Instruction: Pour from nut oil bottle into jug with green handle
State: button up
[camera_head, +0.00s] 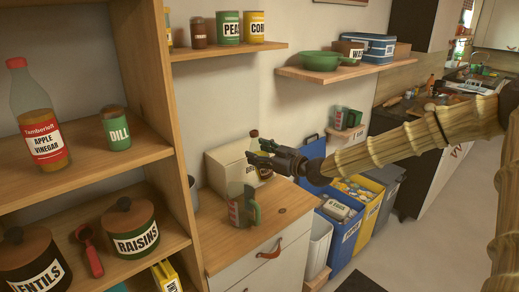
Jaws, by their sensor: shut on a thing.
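My gripper (262,153) reaches in from the right and is shut on a small bottle with a dark cap (254,134), which I take to be the nut oil bottle. The bottle looks roughly upright, and the fingers hide much of it; its label is too small to read. A clear jug with a green handle (240,208) stands on the wooden counter below and slightly left of my gripper. Its handle faces right. The bottle is above and behind the jug in the picture, apart from its rim as far as I can tell. The liquid level in either is unclear.
A white box (226,166) stands behind the jug. A second jug with a green handle (346,118) sits on a small wall shelf. The tall wooden shelf (170,100) edges the counter at left. Blue and yellow bins (371,205) stand to the right.

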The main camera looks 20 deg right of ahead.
jog(key=shift+w+a+f+n, duration=0.15)
jog(key=shift+f+n, duration=0.25)
jog(key=shift+f, duration=0.5)
notch_tip(320, 180, down, 2)
jog(key=n+h, duration=0.1)
jog(key=n, duration=0.2)
jog(key=shift+n, duration=0.3)
jog(key=d+n, duration=0.1)
jog(key=f+n+h, duration=0.1)
jog(key=n, duration=0.1)
jog(key=shift+w+d+f+g+b, duration=0.15)
jog(key=shift+w+d+g+b, duration=0.05)
jog(key=shift+d+g+b, duration=0.15)
jog(key=n, duration=0.2)
jog(key=shift+w+d+r+n+h, duration=0.1)
jog(key=shift+d+r+n+h, duration=0.2)
jog(key=shift+r+h, duration=0.1)
